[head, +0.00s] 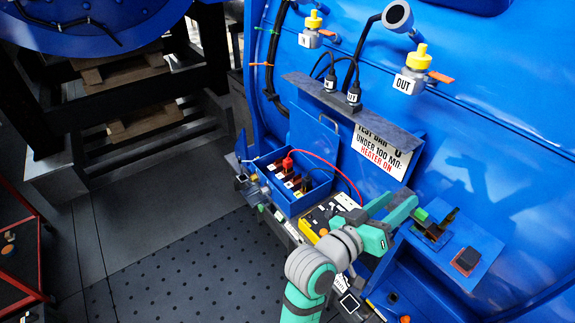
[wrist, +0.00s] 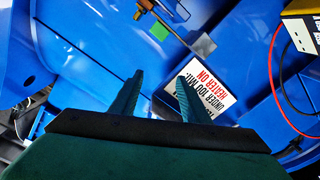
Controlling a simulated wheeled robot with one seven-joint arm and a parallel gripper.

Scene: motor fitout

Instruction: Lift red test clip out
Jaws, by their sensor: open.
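The red test clip (head: 288,162) stands upright in the open blue terminal box (head: 300,205) in the head view, on one of its terminals. A red lead (head: 325,163) arcs from it to the right, towards the yellow tester (head: 318,222). My gripper (head: 400,222) is to the right of the box and tester, well apart from the clip. Its green fingers are open and empty, in front of the blue casing. In the wrist view my gripper (wrist: 160,78) is also open with nothing between the fingers. The red lead (wrist: 273,85) shows there at right, but the clip does not.
A black clip (head: 307,183) sits in the same box. The raised blue lid (head: 314,140) stands behind it. A warning sign (head: 380,152) hangs above the tester. A blue shelf (head: 462,255) with small parts is right of my gripper. Perforated floor lies at lower left.

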